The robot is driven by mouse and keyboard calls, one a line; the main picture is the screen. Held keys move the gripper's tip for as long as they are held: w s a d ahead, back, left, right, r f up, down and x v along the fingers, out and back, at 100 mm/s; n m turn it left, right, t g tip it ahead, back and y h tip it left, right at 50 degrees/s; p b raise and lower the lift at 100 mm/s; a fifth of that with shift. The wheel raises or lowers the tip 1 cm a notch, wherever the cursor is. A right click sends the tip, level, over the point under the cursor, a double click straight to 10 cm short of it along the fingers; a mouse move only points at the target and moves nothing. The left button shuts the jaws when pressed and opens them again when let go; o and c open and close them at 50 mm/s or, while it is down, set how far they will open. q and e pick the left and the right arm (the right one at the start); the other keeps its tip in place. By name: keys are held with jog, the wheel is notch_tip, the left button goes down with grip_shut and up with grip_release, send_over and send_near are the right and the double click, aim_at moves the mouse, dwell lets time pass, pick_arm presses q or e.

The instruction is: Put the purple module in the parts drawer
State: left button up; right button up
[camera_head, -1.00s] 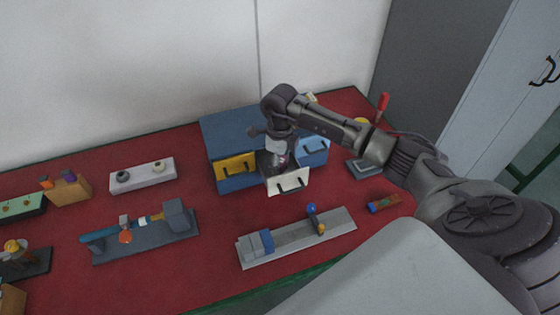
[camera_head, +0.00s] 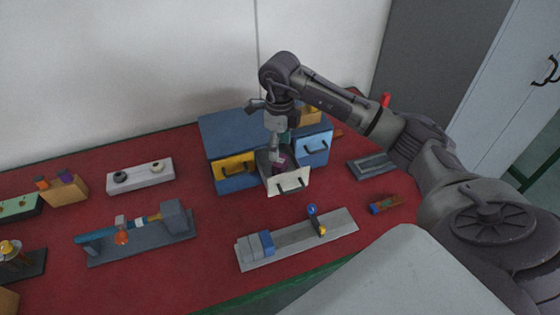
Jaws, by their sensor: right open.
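The blue drawer cabinet (camera_head: 232,130) stands at the back of the red table. Its white-fronted drawer (camera_head: 289,183), in the middle, is pulled open. A small purple piece (camera_head: 281,160), which looks like the purple module, shows inside this drawer, partly hidden by the gripper. My right gripper (camera_head: 276,153) points down over the open drawer, just above the purple piece. It is open, and whether a finger still touches the piece is hard to tell. My left gripper is not in view.
A yellow drawer (camera_head: 235,168) and a light blue drawer (camera_head: 314,147) flank the open one. A grey rail fixture (camera_head: 300,240) lies in front. A fixture with a blue rod (camera_head: 110,232) and a white block (camera_head: 140,176) stand left. A wooden block (camera_head: 62,190) carries orange and purple pieces.

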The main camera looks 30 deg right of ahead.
notch_tip(320, 180, up, 5)
jog(key=shift+r+b, duration=0.1)
jog(key=shift+b, duration=0.35)
dwell(0.3)
